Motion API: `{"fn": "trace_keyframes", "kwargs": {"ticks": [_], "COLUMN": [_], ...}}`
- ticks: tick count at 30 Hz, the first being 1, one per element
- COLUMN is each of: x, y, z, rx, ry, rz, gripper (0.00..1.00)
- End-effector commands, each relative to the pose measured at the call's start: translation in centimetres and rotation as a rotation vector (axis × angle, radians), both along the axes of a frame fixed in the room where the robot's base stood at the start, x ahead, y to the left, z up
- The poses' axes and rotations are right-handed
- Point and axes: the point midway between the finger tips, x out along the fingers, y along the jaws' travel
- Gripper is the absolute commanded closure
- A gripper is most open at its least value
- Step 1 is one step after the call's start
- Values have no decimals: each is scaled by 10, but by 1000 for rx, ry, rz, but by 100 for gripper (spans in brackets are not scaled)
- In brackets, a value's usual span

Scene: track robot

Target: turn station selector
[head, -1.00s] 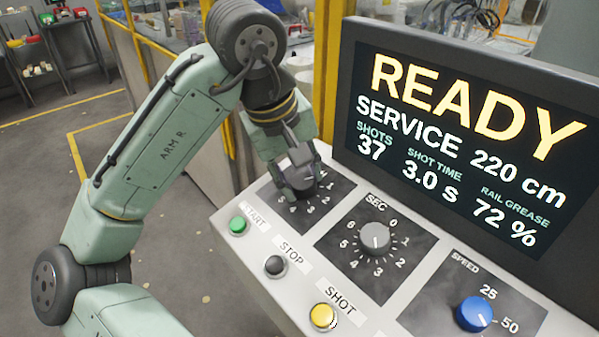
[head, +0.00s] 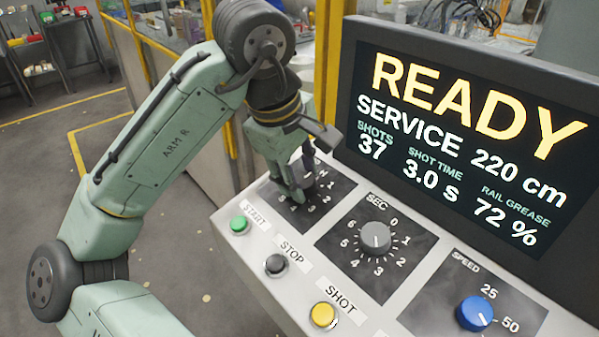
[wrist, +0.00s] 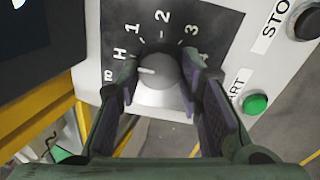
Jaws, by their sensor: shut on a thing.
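The station selector is a grey round knob (wrist: 157,77) on a black dial plate (wrist: 205,22) marked H, 1, 2, 3 and 4. My gripper (wrist: 160,70) has one finger on each side of the knob and is shut on it. In the wrist view the knob's white pointer line points left, close to the H side of the scale. In the head view my gripper (head: 299,188) comes down on the dial at the panel's far left end, and its fingers hide most of the knob and some numbers.
The green START button (head: 239,224), black STOP button (head: 275,265) and yellow SHOT button (head: 323,315) line the panel's front edge. The SEC knob (head: 375,237) and blue SPEED knob (head: 475,313) sit to the right. A screen (head: 455,150) reading READY stands behind.

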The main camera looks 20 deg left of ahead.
Motion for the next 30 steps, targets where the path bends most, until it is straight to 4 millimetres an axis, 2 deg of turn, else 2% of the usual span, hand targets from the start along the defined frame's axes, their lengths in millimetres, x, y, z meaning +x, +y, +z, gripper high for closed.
{"fn": "trace_keyframes", "kwargs": {"ticks": [9,10,19,30], "x": [-1,-1,0,-1], "y": [-1,-1,0,1], "z": [-1,-1,-1,5], "rx": [2,2,0,1], "ry": [5,5,2,0], "rz": [-2,-2,-1,1], "gripper": [94,66,46,46]}}
